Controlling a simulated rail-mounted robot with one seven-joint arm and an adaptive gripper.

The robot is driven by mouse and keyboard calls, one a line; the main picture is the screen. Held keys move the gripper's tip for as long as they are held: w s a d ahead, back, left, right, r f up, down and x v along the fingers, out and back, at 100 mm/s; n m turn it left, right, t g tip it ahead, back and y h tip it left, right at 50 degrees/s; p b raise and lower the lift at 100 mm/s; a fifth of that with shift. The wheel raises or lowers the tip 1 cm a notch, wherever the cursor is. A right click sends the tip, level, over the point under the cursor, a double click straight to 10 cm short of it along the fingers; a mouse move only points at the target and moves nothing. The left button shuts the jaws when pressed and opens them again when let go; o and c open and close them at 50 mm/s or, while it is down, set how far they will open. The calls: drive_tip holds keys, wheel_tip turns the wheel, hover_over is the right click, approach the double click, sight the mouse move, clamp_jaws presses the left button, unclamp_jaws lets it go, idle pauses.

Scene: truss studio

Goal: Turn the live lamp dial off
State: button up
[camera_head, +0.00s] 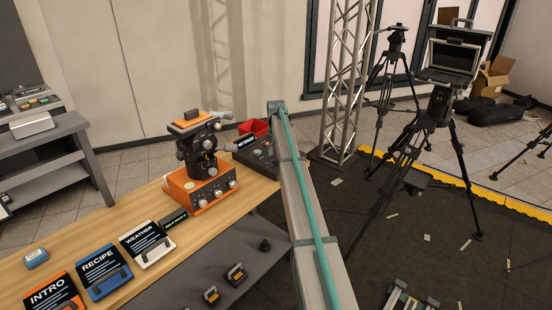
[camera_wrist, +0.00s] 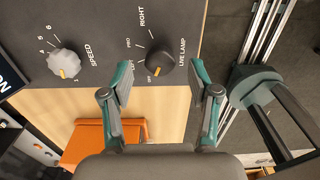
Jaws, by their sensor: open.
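The live lamp dial (camera_wrist: 159,63) is a dark round knob on a dark control panel (camera_wrist: 95,18) in the wrist view, labelled LIVE LAMP. Contact is not visible. The panel shows partly in the head view (camera_head: 262,166); I cannot make out the dial or the fingertips there.
A pale speed dial (camera_wrist: 64,63) sits left of the lamp dial. An orange box with knobs (camera_head: 208,191) and a red bin (camera_head: 246,127) stand near the panel. Title cards (camera_head: 98,268) lie along the wooden table. A truss (camera_head: 345,80) and tripods (camera_head: 385,75) stand beyond.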

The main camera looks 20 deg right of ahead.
sight(276, 160)
wheel_tip(276, 160, up, 10)
idle(0.4)
drive_tip(key=shift+r, duration=0.1)
